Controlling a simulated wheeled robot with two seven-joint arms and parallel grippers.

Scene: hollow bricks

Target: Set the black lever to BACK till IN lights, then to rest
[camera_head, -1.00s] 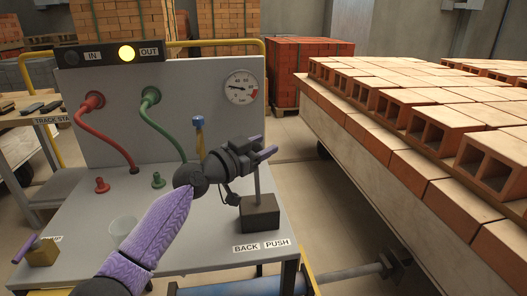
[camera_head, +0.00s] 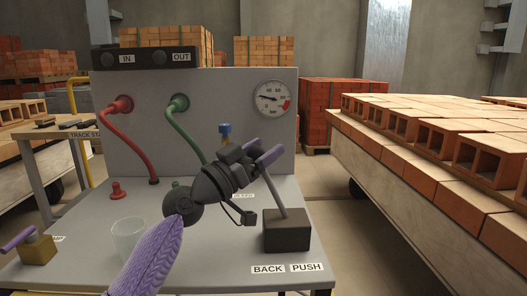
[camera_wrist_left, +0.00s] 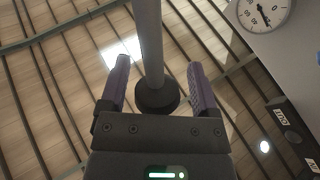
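The black lever's base (camera_head: 287,231) stands at the right front of the grey bench, behind the BACK and PUSH labels (camera_head: 287,268). Its grey shaft (camera_head: 272,188) leans left, toward the BACK side. My left gripper (camera_head: 267,152) is at the shaft's upper end. In the left wrist view the shaft (camera_wrist_left: 150,45) and its dark round end (camera_wrist_left: 157,97) lie between the two purple fingers (camera_wrist_left: 158,85), with gaps beside them. The IN lamp (camera_head: 108,59) and OUT lamp (camera_head: 159,58) both look dark. My right gripper is out of view.
A gauge (camera_head: 272,98) is on the upright panel, with red (camera_head: 122,104) and green (camera_head: 178,103) hoses to its left. A clear cup (camera_head: 128,238) and a brass block with a purple handle (camera_head: 38,248) stand at left. A brick-laden cart (camera_head: 420,190) stands at right.

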